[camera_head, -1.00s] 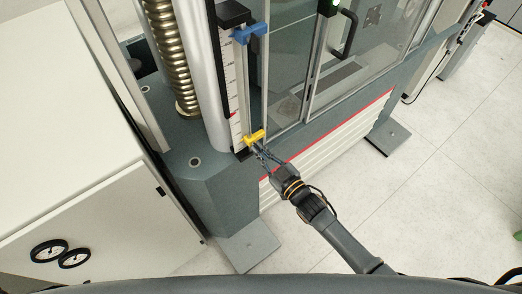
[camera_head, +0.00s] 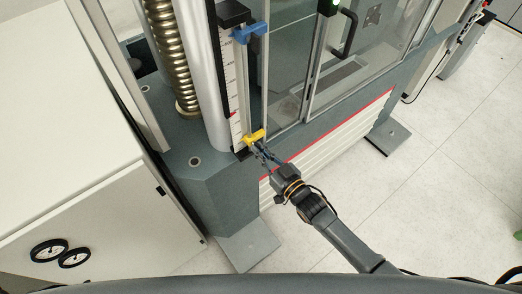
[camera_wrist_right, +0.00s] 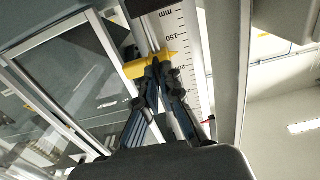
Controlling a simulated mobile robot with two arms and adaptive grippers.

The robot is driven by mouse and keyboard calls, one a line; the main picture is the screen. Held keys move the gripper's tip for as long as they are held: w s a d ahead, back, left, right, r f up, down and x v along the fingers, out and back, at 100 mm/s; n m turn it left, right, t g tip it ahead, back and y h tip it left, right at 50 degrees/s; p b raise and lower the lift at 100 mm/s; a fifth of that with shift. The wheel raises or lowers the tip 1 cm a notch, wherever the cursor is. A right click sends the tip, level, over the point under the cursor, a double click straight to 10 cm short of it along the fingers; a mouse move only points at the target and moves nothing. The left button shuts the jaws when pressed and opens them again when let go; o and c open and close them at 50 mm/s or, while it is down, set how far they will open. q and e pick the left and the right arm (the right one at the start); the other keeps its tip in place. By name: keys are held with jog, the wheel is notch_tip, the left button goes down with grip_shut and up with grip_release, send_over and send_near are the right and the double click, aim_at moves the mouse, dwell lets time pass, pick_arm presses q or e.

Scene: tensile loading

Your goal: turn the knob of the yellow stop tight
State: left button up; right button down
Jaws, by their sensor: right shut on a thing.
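The yellow stop (camera_head: 253,137) sits low on the white scale (camera_head: 229,75) of the testing machine, near its lower end. It also shows in the right wrist view (camera_wrist_right: 140,67), clamped at the scale's edge. My right gripper (camera_head: 259,147) is at the near side of the stop; in the right wrist view its fingers (camera_wrist_right: 161,72) come together just at the stop. They are shut on its knob, which the fingertips hide. The left gripper is in neither view.
A blue stop (camera_head: 249,33) sits higher on the same scale. A glass door with a black handle (camera_head: 349,32) is to the right of the scale. A white cabinet (camera_head: 80,200) with two round gauges stands at the left.

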jog(key=c, duration=1.5)
grip_release()
jog(key=v, duration=1.2)
